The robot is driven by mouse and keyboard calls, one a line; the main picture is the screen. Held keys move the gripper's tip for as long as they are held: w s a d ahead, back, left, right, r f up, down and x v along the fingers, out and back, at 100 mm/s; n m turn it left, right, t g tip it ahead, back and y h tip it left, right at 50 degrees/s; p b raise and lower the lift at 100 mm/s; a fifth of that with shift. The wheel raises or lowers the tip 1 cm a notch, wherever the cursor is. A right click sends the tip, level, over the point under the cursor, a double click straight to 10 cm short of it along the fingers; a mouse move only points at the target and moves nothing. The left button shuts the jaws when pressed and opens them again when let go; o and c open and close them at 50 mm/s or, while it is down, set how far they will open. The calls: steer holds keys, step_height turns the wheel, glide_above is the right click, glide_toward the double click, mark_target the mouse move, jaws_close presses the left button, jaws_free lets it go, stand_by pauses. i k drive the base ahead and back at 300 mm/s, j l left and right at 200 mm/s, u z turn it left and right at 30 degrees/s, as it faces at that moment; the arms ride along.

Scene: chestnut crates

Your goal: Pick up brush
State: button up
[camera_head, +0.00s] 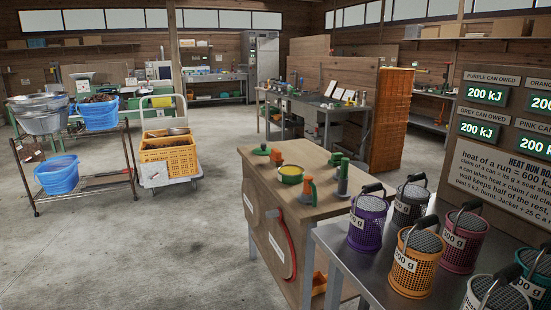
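I cannot make out a brush for certain. On the wooden bench (318,209) stand two upright small tools, an orange-red one with a green base (309,190) and a dark green one (343,178). Either is too small to identify. A yellow round tin with a green rim (290,174) and a small orange piece (276,156) stand beside them. My gripper is not in view.
A metal table at the front right holds several mesh cans with handles, such as an orange one (411,265) and a purple one (366,229). A rack with blue baskets (58,177) and a trolley with a yellow crate (168,157) stand left. Concrete floor (170,250) between is clear.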

mark_target(277, 160)
steer(key=i+j, duration=0.25)
steer(key=i, duration=0.3)
steer(key=i+j+z, duration=0.15)
steer(key=i, duration=0.35)
steer(key=i+j, duration=0.4)
steer(key=i+l+z, duration=0.05)
steer(key=i, duration=0.1)
